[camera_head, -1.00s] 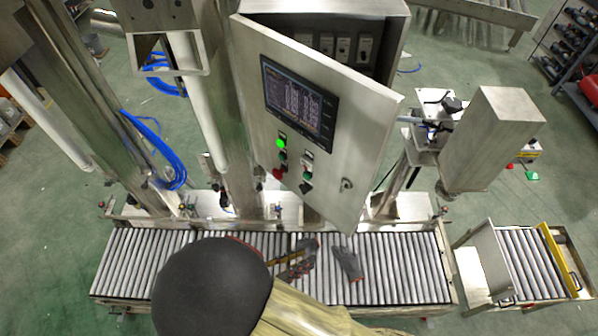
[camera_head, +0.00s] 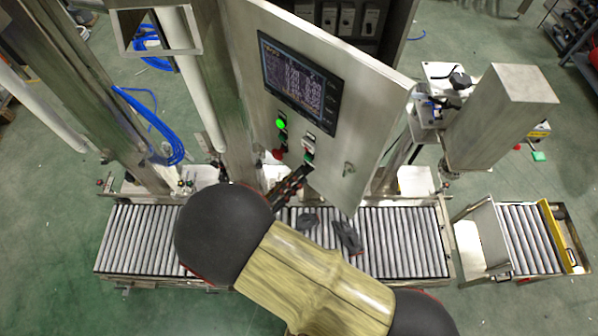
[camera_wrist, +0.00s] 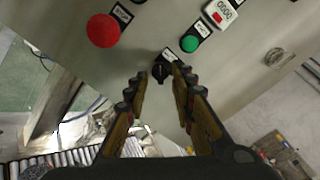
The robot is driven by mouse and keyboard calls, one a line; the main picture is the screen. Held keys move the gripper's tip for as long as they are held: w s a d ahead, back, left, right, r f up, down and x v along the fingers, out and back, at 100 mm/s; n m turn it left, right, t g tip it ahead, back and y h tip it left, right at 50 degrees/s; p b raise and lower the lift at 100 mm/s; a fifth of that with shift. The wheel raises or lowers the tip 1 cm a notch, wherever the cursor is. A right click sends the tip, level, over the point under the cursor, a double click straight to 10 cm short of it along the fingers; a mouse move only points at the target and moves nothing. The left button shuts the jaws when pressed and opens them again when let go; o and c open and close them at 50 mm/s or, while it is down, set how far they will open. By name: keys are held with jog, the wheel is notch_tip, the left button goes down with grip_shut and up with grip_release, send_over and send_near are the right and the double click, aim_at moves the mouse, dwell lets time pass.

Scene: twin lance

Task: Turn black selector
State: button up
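The black selector (camera_wrist: 160,71) is a small round knob with a label above it, low on the steel control panel. In the wrist view it appears between the two fingertips of my gripper (camera_wrist: 159,74). My gripper is open, with a finger on each side of the knob. I cannot tell whether either finger touches it. In the head view my gripper (camera_head: 291,187) is at the panel's lower edge, and the selector is largely hidden there.
The panel door (camera_head: 365,130) carries a screen (camera_head: 300,82). A roller conveyor (camera_head: 400,240) runs below. A keyed lock (camera_wrist: 274,57) sits to the right.

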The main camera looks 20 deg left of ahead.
aim_at(304, 170)
jog(key=shift+x, duration=1.5)
jog(key=shift+c, duration=0.8)
grip_shut()
